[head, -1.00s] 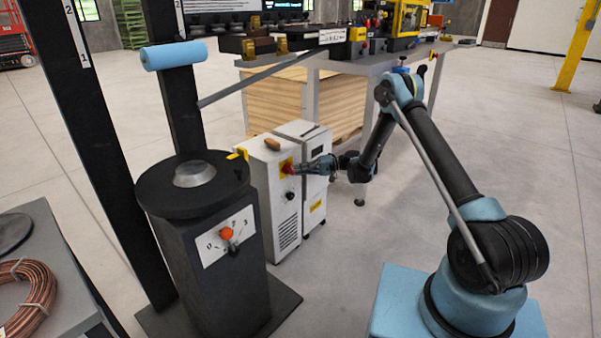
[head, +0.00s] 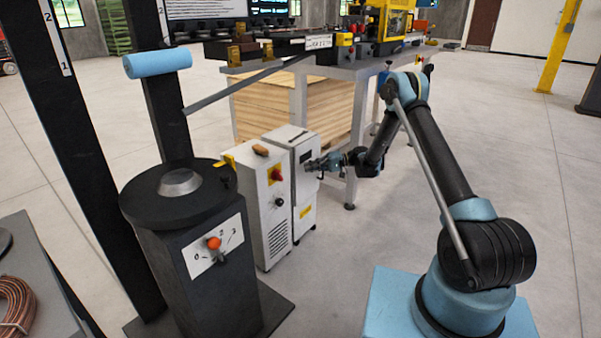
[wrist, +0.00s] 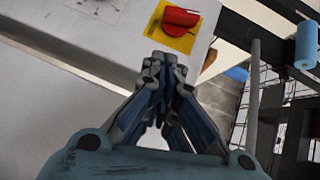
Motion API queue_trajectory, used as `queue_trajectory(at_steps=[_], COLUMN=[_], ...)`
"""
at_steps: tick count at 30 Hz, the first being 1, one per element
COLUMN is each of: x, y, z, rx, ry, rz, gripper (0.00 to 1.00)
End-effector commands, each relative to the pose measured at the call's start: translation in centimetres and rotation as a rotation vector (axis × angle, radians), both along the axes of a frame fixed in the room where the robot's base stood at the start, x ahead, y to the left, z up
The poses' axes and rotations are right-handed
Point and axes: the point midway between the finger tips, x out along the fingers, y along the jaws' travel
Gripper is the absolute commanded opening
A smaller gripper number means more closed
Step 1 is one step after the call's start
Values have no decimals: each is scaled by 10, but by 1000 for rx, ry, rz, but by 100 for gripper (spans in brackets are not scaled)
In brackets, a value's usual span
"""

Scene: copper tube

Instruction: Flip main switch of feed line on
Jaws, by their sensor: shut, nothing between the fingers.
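The main switch is a red rotary knob (head: 276,174) on a yellow plate, high on the front of a white cabinet (head: 275,232). In the wrist view the red knob (wrist: 181,17) lies at the top, just beyond and a little right of the fingertips, with its yellow plate (wrist: 172,39) around it. My gripper (head: 309,166) is right of the knob in the head view and apart from it. In the wrist view my gripper (wrist: 164,62) has its fingers together with nothing between them. The gap to the cabinet face is hard to judge.
A dark pedestal (head: 200,270) with an orange-knobbed selector stands left of the cabinet. A workbench (head: 345,70) with machines is behind. A second white unit (head: 304,190) adjoins the cabinet. A copper coil (head: 15,305) lies at lower left. Open floor is at right.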

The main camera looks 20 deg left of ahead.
Motion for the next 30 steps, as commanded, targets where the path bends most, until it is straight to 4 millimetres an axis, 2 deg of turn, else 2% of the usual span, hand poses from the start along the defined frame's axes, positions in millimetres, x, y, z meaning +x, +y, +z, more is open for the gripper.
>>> queue_trajectory(at_steps=[3,7,21,25,30], x=[7,11,12,15,18], y=[-14,-23,-26,-33,-51], z=[3,5,8,24,59], rx=[0,0,-4,-28,-94], ry=[1,1,-2,-10,-31], rz=[-2,-3,-4,-18,-48], gripper=[0,0,0,0,0])
